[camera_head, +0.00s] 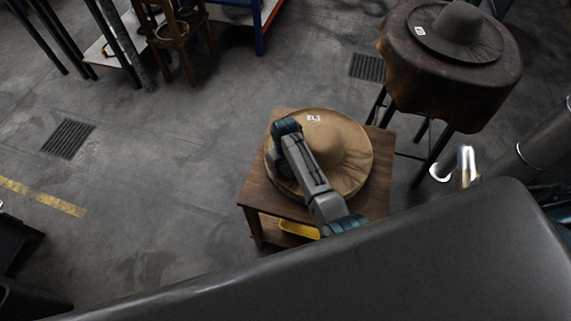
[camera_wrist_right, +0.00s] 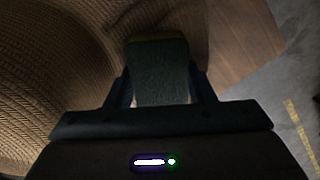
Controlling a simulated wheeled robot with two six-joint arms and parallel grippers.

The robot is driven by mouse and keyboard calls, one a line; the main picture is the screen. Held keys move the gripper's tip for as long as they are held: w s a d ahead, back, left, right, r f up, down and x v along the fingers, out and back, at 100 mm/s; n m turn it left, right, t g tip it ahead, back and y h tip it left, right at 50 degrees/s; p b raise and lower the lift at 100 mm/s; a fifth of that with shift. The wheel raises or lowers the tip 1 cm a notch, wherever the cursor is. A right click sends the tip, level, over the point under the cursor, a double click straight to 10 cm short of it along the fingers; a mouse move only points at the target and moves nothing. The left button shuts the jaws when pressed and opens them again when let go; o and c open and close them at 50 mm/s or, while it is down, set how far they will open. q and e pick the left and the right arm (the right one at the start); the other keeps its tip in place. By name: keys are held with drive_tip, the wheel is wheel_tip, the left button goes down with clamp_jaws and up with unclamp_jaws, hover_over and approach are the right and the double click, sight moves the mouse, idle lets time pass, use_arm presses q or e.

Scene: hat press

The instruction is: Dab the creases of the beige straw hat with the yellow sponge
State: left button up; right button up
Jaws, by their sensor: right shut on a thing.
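The beige straw hat (camera_head: 345,150) lies brim-down on a small wooden table (camera_head: 382,203), with a white tag on its brim. My right arm reaches across its left side in the head view and hides part of the brim. In the right wrist view, my right gripper (camera_wrist_right: 160,88) is shut on the sponge (camera_wrist_right: 158,72), which shows a dark, shaded face and a brownish edge. The sponge is over the woven brim (camera_wrist_right: 60,60), near its edge. I cannot tell whether it touches the straw. My left gripper is out of view.
A yellow object (camera_head: 298,229) shows low at the table's front. A dark hat (camera_head: 455,32) lies on a round brown-covered stand (camera_head: 425,75) at the upper right. A wooden chair-like frame (camera_head: 172,30) stands at the upper left.

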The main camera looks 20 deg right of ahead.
idle(1.8)
drive_tip(key=shift+p, duration=0.3)
wheel_tip(320, 180, up, 6)
drive_tip(key=p, duration=0.6)
drive_tip(key=shift+r, duration=0.1)
wheel_tip(320, 180, up, 2)
drive_tip(key=shift+r+p, duration=0.15)
drive_tip(key=shift+p, duration=0.55)
drive_tip(key=shift+r, duration=2.75)
